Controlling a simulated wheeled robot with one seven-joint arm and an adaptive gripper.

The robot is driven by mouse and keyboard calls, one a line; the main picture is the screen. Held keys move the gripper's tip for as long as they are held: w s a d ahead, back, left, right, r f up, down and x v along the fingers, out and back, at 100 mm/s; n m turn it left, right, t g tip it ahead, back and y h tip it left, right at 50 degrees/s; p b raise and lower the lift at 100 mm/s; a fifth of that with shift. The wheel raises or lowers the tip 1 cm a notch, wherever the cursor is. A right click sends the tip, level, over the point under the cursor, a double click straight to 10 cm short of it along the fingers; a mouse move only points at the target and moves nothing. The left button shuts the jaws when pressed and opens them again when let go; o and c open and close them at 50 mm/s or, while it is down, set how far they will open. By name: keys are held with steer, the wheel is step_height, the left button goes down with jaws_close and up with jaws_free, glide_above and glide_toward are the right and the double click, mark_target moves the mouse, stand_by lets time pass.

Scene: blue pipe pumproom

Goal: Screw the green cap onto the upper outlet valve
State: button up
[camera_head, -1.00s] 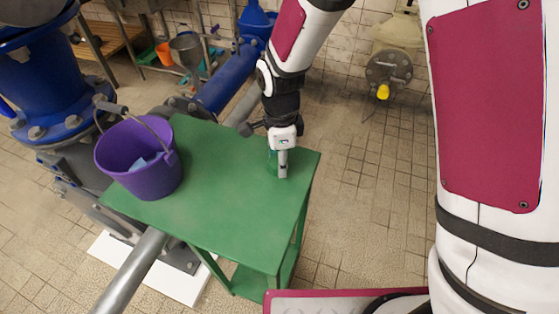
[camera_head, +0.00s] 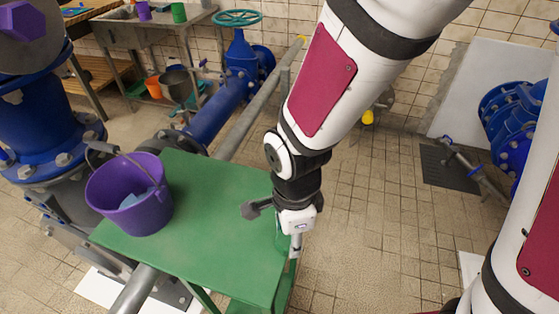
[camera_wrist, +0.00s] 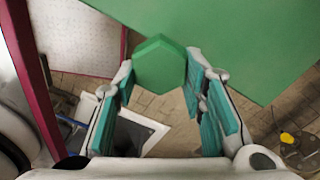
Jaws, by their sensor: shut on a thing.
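My gripper (camera_wrist: 161,72) is shut on a green hexagonal cap (camera_wrist: 160,60), which sits between the fingertips in the wrist view. In the head view my gripper (camera_head: 295,240) points down at the right edge of the green table (camera_head: 205,215); a little of the cap (camera_head: 282,228) shows beside it, mostly hidden. In the wrist view, floor shows below the cap and between the fingers. I cannot tell which fitting is the upper outlet valve. A yellow-capped fitting (camera_head: 368,117) shows behind my arm, partly hidden.
A purple bucket (camera_head: 130,195) stands on the table's left side. Blue pipework (camera_head: 215,105) and a grey pipe (camera_head: 250,110) lie behind. A large blue flanged valve (camera_head: 45,120) with a purple hexagonal cap (camera_head: 25,20) is at left. Tiled floor (camera_head: 380,210) is open at right.

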steer(key=shift+s+r, duration=0.1)
steer(key=shift+s, duration=0.2)
steer(key=shift+s+d+r+p, duration=0.1)
steer(key=shift+s+r+p, duration=0.1)
steer(key=shift+r+p, duration=0.4)
step_height(320, 180, up, 5)
steer(key=p, duration=0.5)
steer(key=shift+f, duration=0.15)
steer(key=shift+w, duration=0.1)
stand_by(0.8)
